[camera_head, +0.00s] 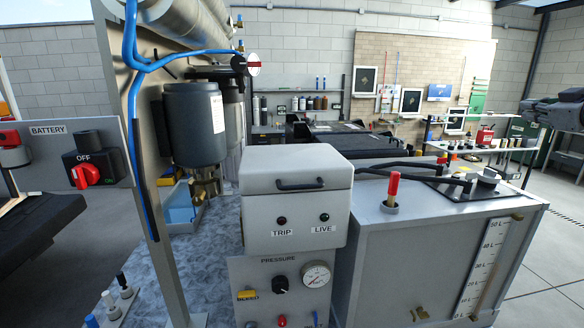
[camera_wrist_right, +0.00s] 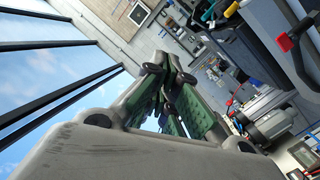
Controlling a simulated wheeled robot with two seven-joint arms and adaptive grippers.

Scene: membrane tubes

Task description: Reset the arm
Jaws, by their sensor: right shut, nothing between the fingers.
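My right gripper (camera_head: 532,106) comes in at the right edge of the head view. It is raised in the air, well to the right of the grey tank and clear of everything near it. In the right wrist view its green-padded fingers (camera_wrist_right: 172,85) come together at the tips and hold nothing. My left gripper is not in view.
The grey box with TRIP and LIVE lamps (camera_head: 296,194) stands in front of me, with the tank (camera_head: 430,258) to its right. A battery switch panel (camera_head: 92,150) and dark cylinder (camera_head: 195,120) are on the left. Open floor (camera_head: 550,255) lies at right.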

